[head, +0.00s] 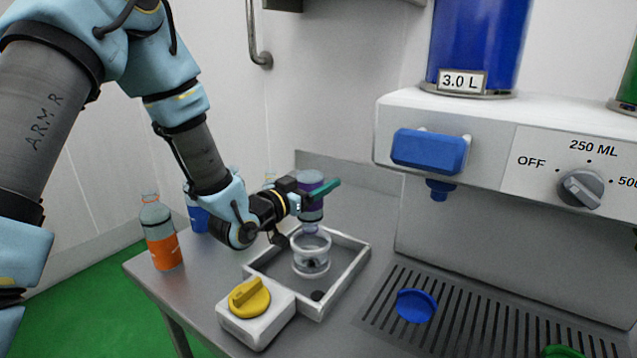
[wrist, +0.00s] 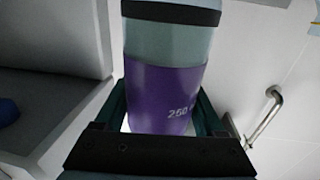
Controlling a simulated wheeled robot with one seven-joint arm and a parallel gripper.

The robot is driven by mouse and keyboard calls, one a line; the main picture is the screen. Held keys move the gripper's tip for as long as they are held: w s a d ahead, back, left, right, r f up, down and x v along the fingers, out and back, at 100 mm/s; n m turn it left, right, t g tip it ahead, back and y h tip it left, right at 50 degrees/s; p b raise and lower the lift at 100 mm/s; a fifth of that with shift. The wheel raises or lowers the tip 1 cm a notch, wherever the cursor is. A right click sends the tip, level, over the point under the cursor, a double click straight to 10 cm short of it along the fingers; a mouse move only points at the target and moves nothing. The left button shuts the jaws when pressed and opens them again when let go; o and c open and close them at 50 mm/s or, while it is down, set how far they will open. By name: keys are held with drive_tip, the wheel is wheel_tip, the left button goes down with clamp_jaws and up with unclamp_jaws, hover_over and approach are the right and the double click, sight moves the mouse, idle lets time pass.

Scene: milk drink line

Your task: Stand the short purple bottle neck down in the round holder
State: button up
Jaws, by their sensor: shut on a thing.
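The short purple bottle (head: 311,208) is upside down, neck pointing down, in the head view. My gripper (head: 312,189) is shut on it from the left. The wrist view shows the bottle's purple label (wrist: 160,95) between my two teal fingers (wrist: 163,120). The round holder (head: 311,262) is a clear, pale-rimmed cylinder standing in a shallow square tray (head: 352,262). The bottle is over the holder, its neck at the rim; I cannot tell whether the neck tip is inside or just above.
An orange-labelled bottle (head: 162,243) and a blue bottle (head: 198,219) stand left on the table. A white box with a yellow knob (head: 250,297) sits in front of the tray. The dispenser (head: 500,225) with its drip grate (head: 460,315) is at right.

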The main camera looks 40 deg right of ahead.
drive_tip(key=shift+f, duration=0.2)
drive_tip(key=shift+f+b, duration=1.95)
drive_tip(key=shift+b, duration=0.3)
drive_tip(key=shift+f+b, duration=0.1)
drive_tip(key=shift+b, duration=0.3)
drive_tip(key=shift+f+b, duration=2)
drive_tip(key=shift+b, duration=0.1)
drive_tip(key=o, duration=1.4)
drive_tip(key=shift+a, duration=0.1)
